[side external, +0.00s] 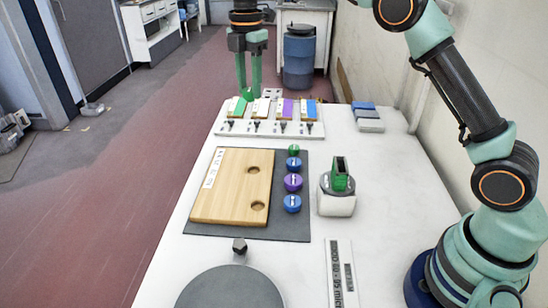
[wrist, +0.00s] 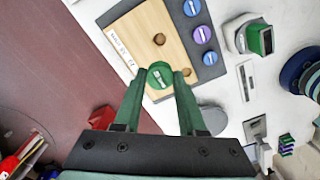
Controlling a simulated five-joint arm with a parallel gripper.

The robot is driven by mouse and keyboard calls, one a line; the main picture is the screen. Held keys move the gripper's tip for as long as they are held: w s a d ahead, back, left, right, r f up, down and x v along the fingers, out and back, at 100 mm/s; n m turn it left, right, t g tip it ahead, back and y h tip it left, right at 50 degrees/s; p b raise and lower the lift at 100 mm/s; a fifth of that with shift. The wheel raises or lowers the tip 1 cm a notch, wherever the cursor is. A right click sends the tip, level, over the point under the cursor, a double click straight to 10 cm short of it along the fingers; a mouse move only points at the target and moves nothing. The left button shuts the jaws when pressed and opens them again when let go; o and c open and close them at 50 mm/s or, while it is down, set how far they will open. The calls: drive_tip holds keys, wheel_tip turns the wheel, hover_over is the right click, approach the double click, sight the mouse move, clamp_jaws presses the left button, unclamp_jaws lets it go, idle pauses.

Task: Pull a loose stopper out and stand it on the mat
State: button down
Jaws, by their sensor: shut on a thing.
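My gripper (side external: 246,92) hangs high and is shut on a round green stopper (wrist: 160,75), which has a pale label on top. It shows small between the fingertips in the side view. A pale wooden board (side external: 225,185) with two open round holes lies on the dark grey mat (side external: 300,228). In the wrist view, the held stopper overlaps the board's near end and hides part of it. Along the mat's right strip stand a green stopper (side external: 294,149), a blue one (side external: 294,163), a purple one (side external: 293,182) and another blue one (side external: 292,203).
A white block with a green upright piece (side external: 340,177) stands right of the mat. A white rack (side external: 268,130) with coloured blocks stands behind it. A grey disc (side external: 230,290), a small dark knob (side external: 239,246) and a printed strip (side external: 340,275) are in front.

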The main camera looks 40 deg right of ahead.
sight(249, 92)
drive_tip(key=shift+r, duration=1.35)
drive_tip(key=shift+s+a+r, duration=0.15)
drive_tip(key=shift+s+a, duration=0.2)
drive_tip(key=shift+s, duration=0.1)
drive_tip(key=s+a+f, duration=0.2)
drive_tip(key=s+f, duration=0.1)
drive_tip(key=s, duration=0.7)
drive_tip(key=s+a+f, duration=0.3)
drive_tip(key=s, duration=0.7)
drive_tip(key=f, duration=1.9)
drive_tip(key=shift+w+d+f, duration=0.2)
drive_tip(key=shift+d, duration=0.05)
drive_tip(key=shift+f, duration=0.1)
